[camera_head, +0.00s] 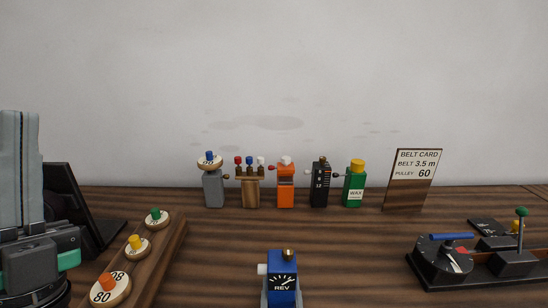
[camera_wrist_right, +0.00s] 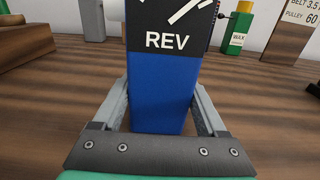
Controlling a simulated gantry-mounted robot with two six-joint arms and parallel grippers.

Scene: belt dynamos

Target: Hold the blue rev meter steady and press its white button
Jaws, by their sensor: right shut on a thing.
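A wooden rack with numbered discs (camera_head: 110,288) stands left. Along the back are an orange device (camera_head: 286,186), a green WAX bottle (camera_head: 354,188) and a belt card (camera_head: 414,178). A black dynamo rig (camera_head: 460,262) stands right. Wood between meter and rack is clear.

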